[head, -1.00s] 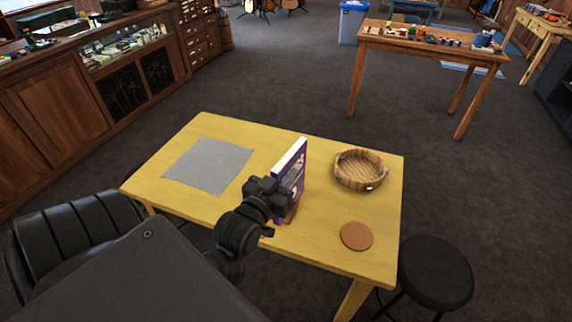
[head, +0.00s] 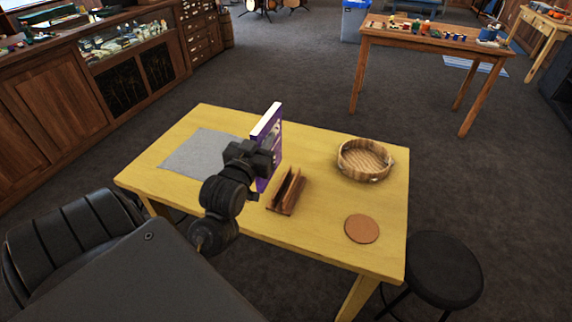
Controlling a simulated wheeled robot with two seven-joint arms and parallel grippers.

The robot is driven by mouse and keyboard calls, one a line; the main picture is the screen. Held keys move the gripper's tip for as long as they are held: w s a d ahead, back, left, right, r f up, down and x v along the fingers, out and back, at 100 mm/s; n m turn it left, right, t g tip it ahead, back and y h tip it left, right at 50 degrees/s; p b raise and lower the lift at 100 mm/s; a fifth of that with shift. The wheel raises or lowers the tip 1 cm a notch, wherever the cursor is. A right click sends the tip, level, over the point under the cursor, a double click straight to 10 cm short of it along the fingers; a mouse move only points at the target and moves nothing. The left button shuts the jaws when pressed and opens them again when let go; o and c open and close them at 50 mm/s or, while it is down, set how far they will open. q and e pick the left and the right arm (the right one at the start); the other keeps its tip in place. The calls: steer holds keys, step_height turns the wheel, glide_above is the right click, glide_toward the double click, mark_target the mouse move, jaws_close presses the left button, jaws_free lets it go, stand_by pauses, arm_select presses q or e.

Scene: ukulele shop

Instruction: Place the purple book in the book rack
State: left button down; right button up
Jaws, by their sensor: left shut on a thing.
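The purple book (head: 268,143) stands upright, its white page edge up, above the yellow table. My left gripper (head: 262,158) is shut on the book from its near left side and hides part of it. The wooden book rack (head: 286,193) sits on the table just right of the book, and its slot looks empty. The book is beside the rack, not in it. Whether the book's lower edge touches the table I cannot tell. My right gripper is not in view.
A grey cloth (head: 203,153) lies on the yellow table (head: 325,222) at the left. A black stool (head: 444,270) stands at the right. The table's middle, between rack and basket, is clear.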

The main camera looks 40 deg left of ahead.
mark_target(274, 145)
arm_select(q)
steer(key=w+f+b, duration=0.1)
steer(key=b, duration=0.1)
steer(key=w+f+b, duration=0.1)
steer(key=f+b, duration=0.1)
steer(key=b, duration=0.1)
steer(key=shift+w+d+f, duration=0.15)
steer(key=shift+w+d, duration=0.2)
steer(key=shift+d, duration=0.05)
steer(key=w+f, duration=0.3)
steer(key=f, duration=0.3)
steer(key=shift+w+d, duration=0.15)
steer(key=shift+d, duration=0.3)
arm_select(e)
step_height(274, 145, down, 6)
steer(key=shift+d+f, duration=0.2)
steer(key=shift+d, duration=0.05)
arm_select(q)
steer(key=shift+f, duration=0.2)
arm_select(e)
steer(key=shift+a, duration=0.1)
arm_select(q)
steer(key=shift+f, duration=0.5)
steer(key=c, duration=1.4)
jaws_free()
steer(key=shift+o, duration=0.3)
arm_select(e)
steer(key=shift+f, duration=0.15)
